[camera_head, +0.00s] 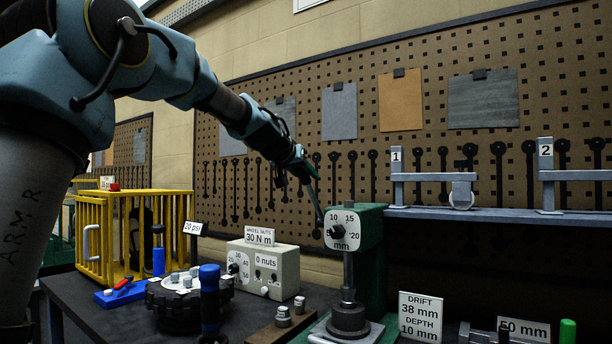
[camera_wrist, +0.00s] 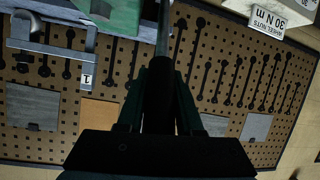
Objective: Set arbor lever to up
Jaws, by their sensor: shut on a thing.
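The arbor press stands on the bench with a green-grey head (camera_head: 370,228), a mm dial, and a round ram base below. Its arbor lever (camera_head: 316,202) is a thin rod rising up and slightly left from the dial's hub. My gripper (camera_head: 308,174) is at the lever's upper end, shut on it. In the wrist view the dark lever grip (camera_wrist: 160,85) lies between the two fingers of my gripper (camera_wrist: 160,90), and the rod runs on toward the green press head (camera_wrist: 118,15). The fingertips' exact contact is dark and hard to make out.
A wheel-nut box (camera_head: 270,268) and a yellow cage (camera_head: 110,232) stand left of the press. A blue-topped handle (camera_head: 209,280) rises in front. A grey shelf (camera_head: 500,215) with numbered brackets is at right. Pegboard (camera_head: 440,95) stands behind; space above the press is free.

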